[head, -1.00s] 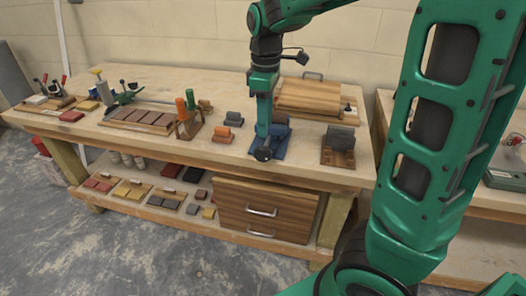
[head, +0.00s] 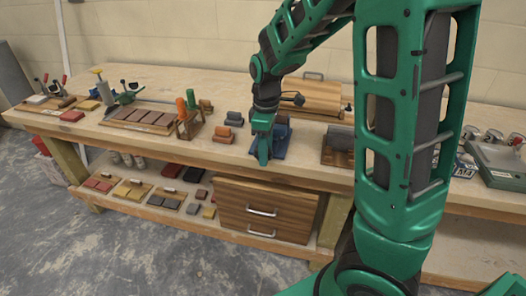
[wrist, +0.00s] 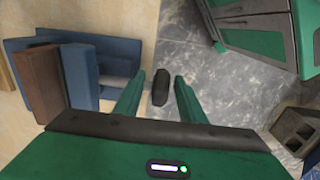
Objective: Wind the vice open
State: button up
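The blue vice (head: 283,140) stands at the front edge of the workbench, partly hidden behind my gripper in the head view. In the wrist view the blue vice (wrist: 83,75) is at the left, with a brown block (wrist: 40,82) against it. A dark, upright bar (wrist: 160,87), apparently the vice's handle, shows between my fingertips. My gripper (wrist: 159,90) is open, one green finger on each side of the bar, with visible gaps. In the head view my gripper (head: 264,150) points down at the vice's front.
The workbench (head: 225,158) holds an orange-and-grey block (head: 223,134) left of the vice and a dark block on a stand (head: 338,142) right of it. A drawer unit (head: 265,210) sits below.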

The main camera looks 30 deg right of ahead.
jog(key=shift+a, duration=0.1)
grip_shut()
jog(key=shift+w, duration=0.1)
jog(key=g+h, duration=0.3)
jog(key=shift+w+a+r+h, duration=0.1)
jog(key=shift+w+a+h, duration=0.15)
jog(key=shift+h, duration=0.15)
jog(key=shift+w+a+g+h, duration=0.1)
jog(key=shift+g+h, duration=0.6)
jog(key=shift+h, duration=0.05)
jog(key=shift+w+a+g+h, duration=0.1)
jog(key=shift+g+h, duration=0.6)
jog(key=shift+h, duration=0.05)
jog(key=shift+d+r+h, duration=0.1)
jog(key=shift+h, duration=0.2)
